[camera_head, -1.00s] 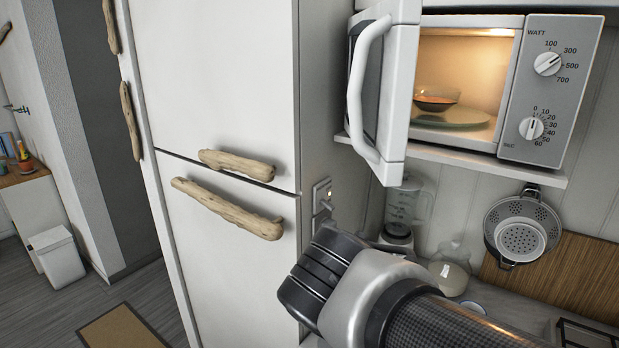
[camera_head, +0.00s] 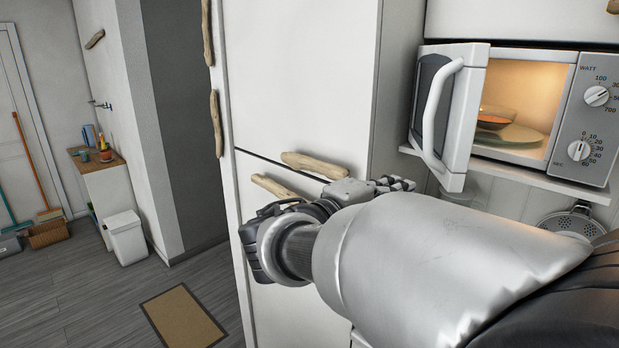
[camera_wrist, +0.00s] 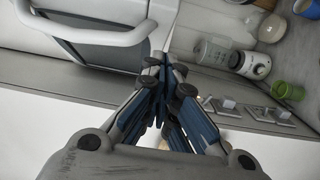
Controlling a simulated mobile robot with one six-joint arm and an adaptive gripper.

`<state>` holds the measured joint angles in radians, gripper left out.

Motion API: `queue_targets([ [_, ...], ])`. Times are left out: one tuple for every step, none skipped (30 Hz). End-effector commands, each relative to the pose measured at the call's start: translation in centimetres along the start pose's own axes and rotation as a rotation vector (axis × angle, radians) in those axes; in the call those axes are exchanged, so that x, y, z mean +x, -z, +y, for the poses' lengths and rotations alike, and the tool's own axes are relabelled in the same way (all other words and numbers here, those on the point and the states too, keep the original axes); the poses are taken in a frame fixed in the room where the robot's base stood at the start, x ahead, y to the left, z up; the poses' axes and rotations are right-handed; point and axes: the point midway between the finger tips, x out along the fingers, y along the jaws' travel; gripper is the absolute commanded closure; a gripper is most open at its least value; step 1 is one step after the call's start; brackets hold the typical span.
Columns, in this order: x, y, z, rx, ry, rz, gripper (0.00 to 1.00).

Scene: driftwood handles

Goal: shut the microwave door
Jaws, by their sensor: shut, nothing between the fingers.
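The microwave (camera_head: 593,120) sits on a shelf at the upper right of the head view, its lit inside showing. Its white door (camera_head: 467,110) stands open, swung out toward the left, with a curved white handle (camera_head: 432,105) on its outer face. My gripper (camera_head: 405,184) is below and left of the door's lower edge, partly hidden by my arm. In the wrist view my gripper (camera_wrist: 163,62) is shut and empty. The door with its handle (camera_wrist: 100,38) fills the upper left there, close to the fingertips; I cannot tell whether they touch.
A bowl (camera_head: 496,118) rests on the glass turntable (camera_head: 518,134) inside the microwave. The tall white cabinet (camera_head: 300,80) with driftwood handles stands left of it. A blender (camera_wrist: 215,52) shows in the wrist view. Open floor lies at the left.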

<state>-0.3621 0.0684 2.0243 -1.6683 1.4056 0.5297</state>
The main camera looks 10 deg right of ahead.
Motion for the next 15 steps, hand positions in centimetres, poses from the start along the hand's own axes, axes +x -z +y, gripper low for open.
queue_targets([
  [1.2,-0.1,0.0,0.001,0.0,-0.007,1.0],
  [1.8,-0.1,0.0,0.001,0.001,-0.005,1.0],
  [2.5,-0.2,0.1,0.001,0.0,-0.006,1.0],
  [2.8,-0.7,0.1,0.002,0.0,-0.004,1.0],
  [3.1,-1.1,0.1,0.002,0.001,-0.005,1.0],
  [3.5,-1.5,0.0,0.001,0.001,-0.004,1.0],
  [3.8,-1.7,0.0,0.001,0.001,-0.003,1.0],
  [4.0,-2.0,0.1,0.001,0.0,-0.003,1.0],
  [4.3,-2.2,0.1,0.001,0.0,-0.003,1.0],
  [4.4,-2.4,0.0,0.0,0.001,-0.002,1.0],
  [4.6,-2.5,0.0,0.0,0.001,-0.002,1.0],
  [4.7,-2.7,0.0,0.0,0.002,-0.001,1.0],
  [4.8,-2.8,0.0,0.0,0.001,-0.001,1.0],
  [4.9,-2.8,0.0,0.0,0.001,-0.001,1.0],
  [4.9,-2.8,0.0,0.0,0.001,0.0,1.0],
])
